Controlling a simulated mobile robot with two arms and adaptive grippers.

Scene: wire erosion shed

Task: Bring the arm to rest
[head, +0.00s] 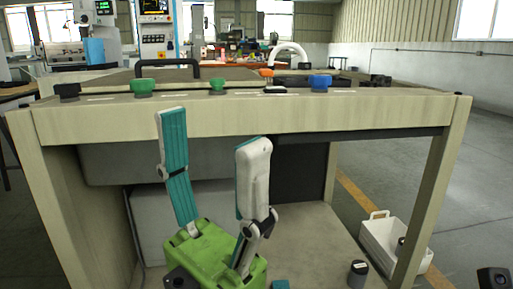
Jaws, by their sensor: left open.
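My left gripper (212,127) is in the lower middle of the head view. It has a green body and two long fingers with teal pads and pale backs. The fingers point up and stand wide apart, with nothing between them. They are in front of the near side of a pale workbench (390,118), with the left fingertip overlapping the bench's front edge in the picture. I cannot tell whether it touches the bench. I see no right gripper.
On the bench top are green knobs (144,86), a blue knob (320,82) and a black handle (166,66). A white bin (378,238) stands on the floor to the right, by a yellow floor line. The floor further right is open. Machines stand behind.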

